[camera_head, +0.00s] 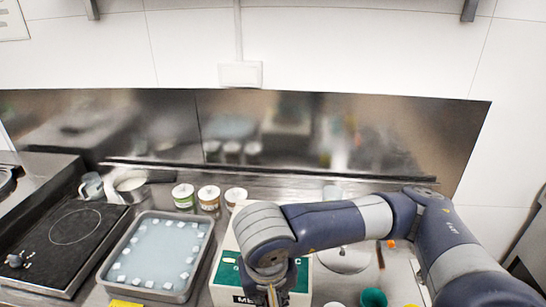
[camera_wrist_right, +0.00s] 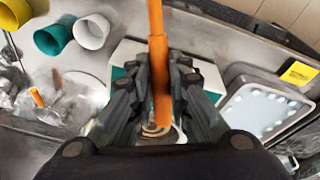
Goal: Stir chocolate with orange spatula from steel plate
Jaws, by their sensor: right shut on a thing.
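My right gripper (camera_wrist_right: 160,95) is shut on the orange spatula (camera_wrist_right: 157,40) by its handle. The handle stands roughly upright between the fingers in the right wrist view. Below it a small round opening with a brownish rim (camera_wrist_right: 155,128) partly shows; whether chocolate is in it, I cannot tell. In the head view my right gripper (camera_head: 272,294) is over the white machine with a green top (camera_head: 222,272), and my arm hides the spatula. A round steel plate (camera_head: 343,260) is right of the machine, partly behind my arm. My left gripper is not in view.
A steel tray with white cubes (camera_head: 203,262) lies left of the machine, beside a black cooktop (camera_head: 75,238). Several jars (camera_head: 208,198) stand behind. Green (camera_head: 373,298) and white cups are at the front right. Another orange handle (camera_head: 390,243) shows near the plate.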

